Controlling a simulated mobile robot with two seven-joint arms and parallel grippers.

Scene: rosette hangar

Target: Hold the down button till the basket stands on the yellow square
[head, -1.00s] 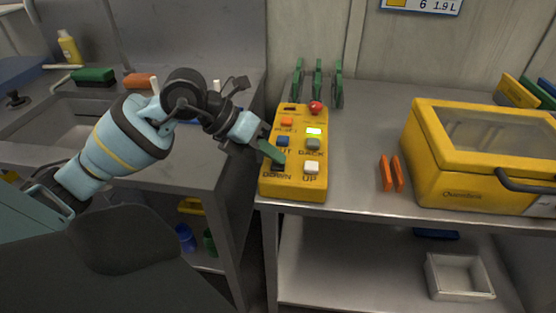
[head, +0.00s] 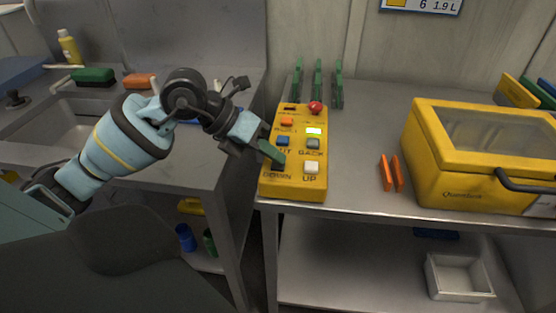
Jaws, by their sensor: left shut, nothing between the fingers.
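A yellow control box (head: 297,190) lies on the metal table, with labelled buttons. The dark DOWN button (head: 278,167) is at its lower left and is partly covered by my fingertips. The white UP button (head: 311,167) is to its right. My left gripper (head: 272,152) is shut and empty, its green fingertips at the DOWN button. I cannot tell whether they press it. My right gripper is not in view. I cannot make out the basket or the yellow square.
Orange pieces (head: 390,173) and a large yellow case (head: 470,190) are to the right. A sink (head: 60,127) is at left.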

